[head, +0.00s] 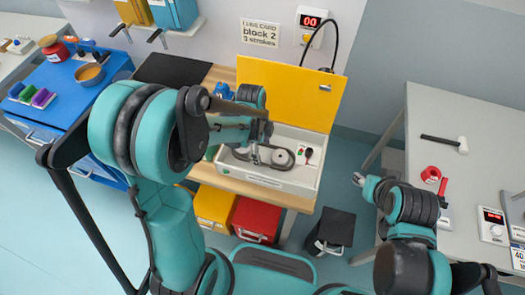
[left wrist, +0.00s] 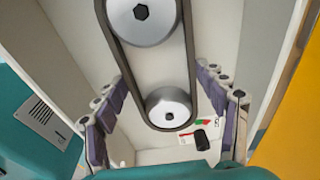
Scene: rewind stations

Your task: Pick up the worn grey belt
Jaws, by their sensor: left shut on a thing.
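The worn grey belt (left wrist: 190,52) is a dark loop around two round metal pulleys, the upper pulley (left wrist: 142,18) and the lower pulley (left wrist: 168,107), in the left wrist view. In the head view, the belt and pulleys sit inside a white open box, partly hidden by my left gripper (head: 258,150). My left gripper reaches down into the box. The belt still runs around both pulleys. My right gripper (head: 374,186) is beside the right table, away from the belt; its fingers are too small to judge.
The white box (head: 268,181) has a raised yellow lid (head: 288,95) behind it. A card and a small black object lie at its end. Red bin (head: 255,217) and yellow bin (head: 213,206) are below. A hammer (head: 445,143) and red tape (head: 430,174) lie on the right table.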

